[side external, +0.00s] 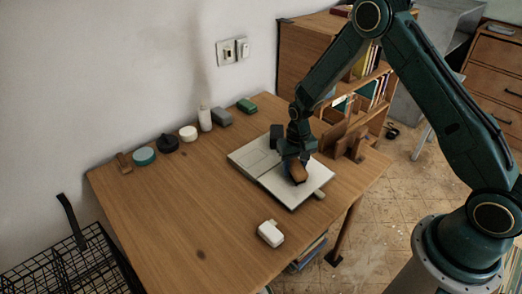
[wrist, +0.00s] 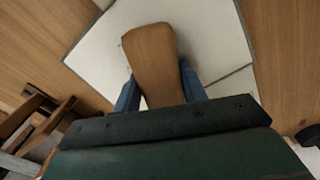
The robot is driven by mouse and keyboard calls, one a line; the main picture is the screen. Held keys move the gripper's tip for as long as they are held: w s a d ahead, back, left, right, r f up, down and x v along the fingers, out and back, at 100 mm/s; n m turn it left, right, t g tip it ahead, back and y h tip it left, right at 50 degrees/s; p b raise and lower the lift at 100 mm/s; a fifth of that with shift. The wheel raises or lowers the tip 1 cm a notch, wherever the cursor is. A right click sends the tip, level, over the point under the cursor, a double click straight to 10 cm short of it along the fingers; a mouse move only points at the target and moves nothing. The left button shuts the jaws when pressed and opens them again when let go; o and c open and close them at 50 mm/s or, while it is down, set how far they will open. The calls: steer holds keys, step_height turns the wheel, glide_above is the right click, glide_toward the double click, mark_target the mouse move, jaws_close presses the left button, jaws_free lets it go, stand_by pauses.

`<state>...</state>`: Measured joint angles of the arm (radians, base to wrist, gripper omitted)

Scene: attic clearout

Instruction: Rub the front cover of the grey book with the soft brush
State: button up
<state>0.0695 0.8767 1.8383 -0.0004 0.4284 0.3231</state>
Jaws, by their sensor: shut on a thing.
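The grey book (side external: 250,157) lies flat on the wooden table in the side view, pale grey, with a line across it dividing it into two halves. Its pale surface fills the top of the wrist view (wrist: 205,30). My gripper (side external: 293,158) is over the right half of the book, pointing down. It is shut on the soft brush (side external: 299,173), whose brown wooden body (wrist: 152,55) sticks out between the blue fingers in the wrist view. The bristles are hidden, so I cannot tell whether the brush touches the book.
A white box (side external: 270,233) stands at the table's front. A small grey-green piece (side external: 319,195) is at the book's right corner. A wooden stand (side external: 345,137) is close behind my gripper. Several small items, including a teal tin (side external: 144,156), line the wall side. The table's left middle is clear.

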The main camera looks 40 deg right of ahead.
steer(key=shift+w, duration=0.15)
steer(key=shift+w, duration=1.2)
steer(key=shift+d, duration=0.15)
steer(key=shift+d, duration=0.8)
steer(key=shift+s, duration=0.1)
steer(key=shift+s, duration=1.2)
steer(key=shift+s, duration=0.2)
steer(key=shift+s, duration=1.15)
